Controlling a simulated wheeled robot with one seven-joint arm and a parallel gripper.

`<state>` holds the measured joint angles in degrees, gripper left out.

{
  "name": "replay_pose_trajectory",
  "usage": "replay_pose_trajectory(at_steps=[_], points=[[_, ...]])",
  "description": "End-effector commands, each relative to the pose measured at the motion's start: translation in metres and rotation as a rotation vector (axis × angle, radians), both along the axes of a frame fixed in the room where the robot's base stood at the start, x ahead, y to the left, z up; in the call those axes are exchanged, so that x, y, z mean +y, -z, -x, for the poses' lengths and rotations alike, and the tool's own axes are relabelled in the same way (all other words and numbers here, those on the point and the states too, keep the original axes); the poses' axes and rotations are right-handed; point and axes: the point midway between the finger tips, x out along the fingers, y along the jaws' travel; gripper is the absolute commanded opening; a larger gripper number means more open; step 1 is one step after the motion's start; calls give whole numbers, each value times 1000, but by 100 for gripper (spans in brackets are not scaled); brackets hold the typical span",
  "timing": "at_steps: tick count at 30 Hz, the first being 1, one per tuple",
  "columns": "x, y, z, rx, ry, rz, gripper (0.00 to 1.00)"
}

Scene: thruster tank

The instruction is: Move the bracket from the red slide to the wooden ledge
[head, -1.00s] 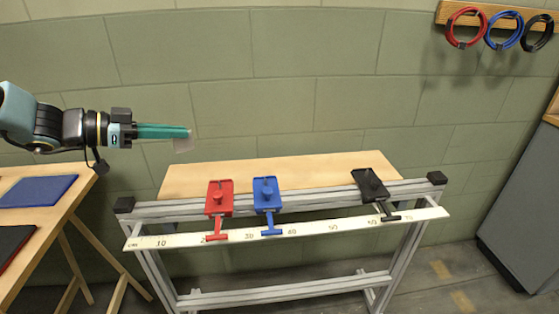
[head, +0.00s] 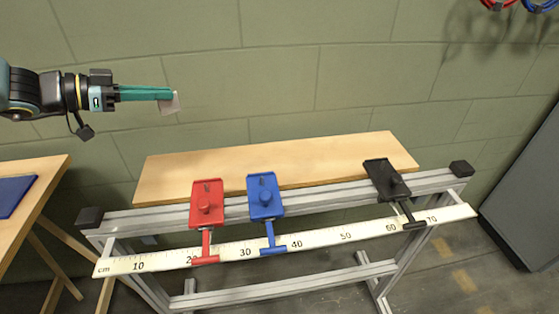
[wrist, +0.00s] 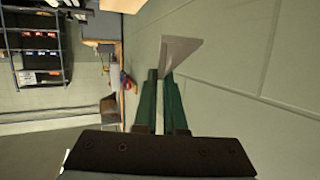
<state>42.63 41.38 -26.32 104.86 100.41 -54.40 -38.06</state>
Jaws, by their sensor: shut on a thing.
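My gripper (head: 170,94) is shut on the bracket (head: 170,104), a small light grey plate piece, and holds it in the air at the upper left of the head view. In the wrist view the bracket (wrist: 178,54) sits between the green fingertips (wrist: 161,76). The red slide (head: 206,203) is on the rail at the left, with a knob and a pointer on the scale and no bracket on it. The wooden ledge (head: 290,158) is a bare plank behind the rail. My gripper is above and left of the ledge, apart from it.
A blue slide (head: 265,197) and a black slide (head: 385,181) sit on the same rail. A white ruler (head: 330,238) runs along its front. A wooden table (head: 45,190) with a blue mat (head: 13,194) stands at the left. A grey cabinet (head: 525,195) is at the right.

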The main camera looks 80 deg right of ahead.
Motion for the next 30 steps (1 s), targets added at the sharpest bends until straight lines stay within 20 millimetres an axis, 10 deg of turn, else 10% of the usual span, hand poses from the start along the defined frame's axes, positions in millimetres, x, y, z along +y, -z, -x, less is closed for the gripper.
replay_pose_trajectory(at_steps=[18, 30], points=[[0, 81, 0, 0, 0, 0, 0], [0, 97, 0, 2, 0, -1, 0]])
